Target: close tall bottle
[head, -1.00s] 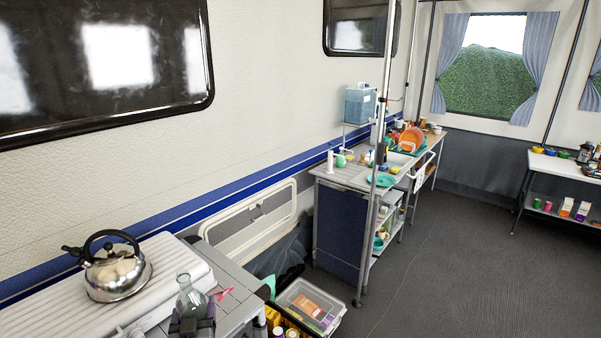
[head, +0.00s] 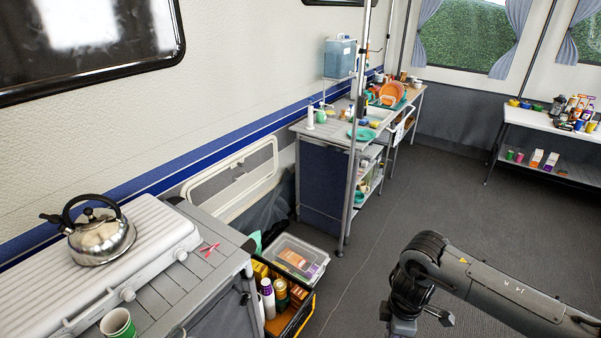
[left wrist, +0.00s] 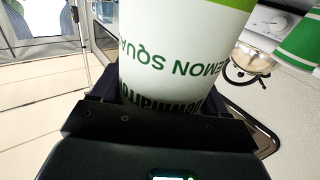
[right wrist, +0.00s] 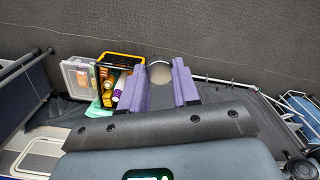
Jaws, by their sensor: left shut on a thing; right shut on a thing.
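The bottle (left wrist: 185,45), white with a green band and upside-down lemon squash lettering, fills the middle of the left wrist view. My left gripper (left wrist: 160,100) is shut on it; the bottle's ends are out of frame. My right gripper (right wrist: 172,85) has purple-padded fingers shut on a small, pale, round thing (right wrist: 160,72), perhaps a cap; I cannot tell for sure. In the head view my right arm comes in from the right, low over the floor. I cannot make out the left gripper or the bottle there.
A green cup (head: 117,325) and a kettle (head: 100,238) stand at the left, the kettle on a white ridged stove lid (head: 165,235). A pink thing (head: 209,249) lies on the counter. A crate of bottles (head: 300,318) and a clear box (head: 297,258) stand on the floor.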

